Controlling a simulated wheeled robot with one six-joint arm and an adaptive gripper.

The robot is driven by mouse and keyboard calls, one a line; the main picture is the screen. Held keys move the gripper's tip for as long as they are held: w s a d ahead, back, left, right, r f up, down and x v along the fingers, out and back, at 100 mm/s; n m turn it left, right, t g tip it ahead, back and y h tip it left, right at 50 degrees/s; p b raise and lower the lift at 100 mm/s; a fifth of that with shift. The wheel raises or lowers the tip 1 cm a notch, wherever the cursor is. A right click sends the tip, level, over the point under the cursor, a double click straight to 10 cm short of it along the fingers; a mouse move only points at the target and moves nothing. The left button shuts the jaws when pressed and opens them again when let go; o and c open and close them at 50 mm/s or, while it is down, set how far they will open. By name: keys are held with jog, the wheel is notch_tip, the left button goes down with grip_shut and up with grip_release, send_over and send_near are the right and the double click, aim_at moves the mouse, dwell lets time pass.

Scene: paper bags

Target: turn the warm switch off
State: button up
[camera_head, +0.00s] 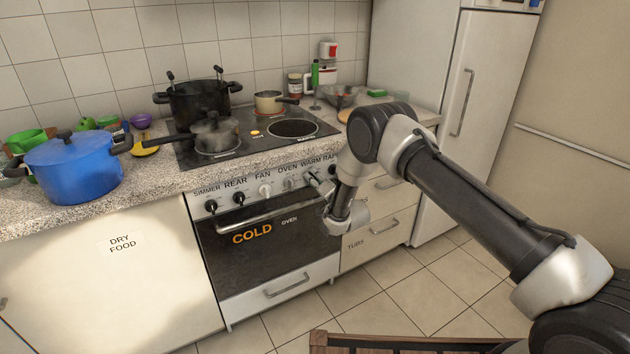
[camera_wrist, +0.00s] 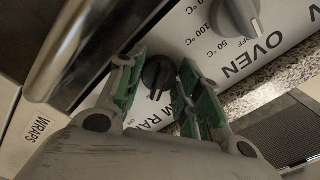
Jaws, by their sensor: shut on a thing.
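The warm switch (camera_wrist: 157,72) is a small round black knob on the grey stove panel. In the wrist view it sits between the green-padded fingers of my gripper (camera_wrist: 158,65), which is shut on it. Its label is partly covered; only letters like "M RA" show. In the head view my gripper (camera_head: 324,184) reaches the right end of the stove's knob row, beneath the WARM label (camera_head: 311,161), and hides the knob there. The knob's exact turn angle is hard to tell.
The larger OVEN knob (camera_wrist: 239,14) is close beside my fingers. The oven handle (camera_head: 262,215) runs below the panel; the oven door reads COLD. A steaming pan (camera_head: 214,132), black pot (camera_head: 198,98) and blue pot (camera_head: 75,168) stand above.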

jog(key=n, duration=0.5)
jog(key=shift+n, duration=0.3)
jog(key=n, duration=0.6)
jog(key=shift+d+f, duration=0.1)
dwell(0.5)
jog(key=o, duration=1.1)
jog(key=shift+c, duration=0.2)
jog(key=v, duration=1.2)
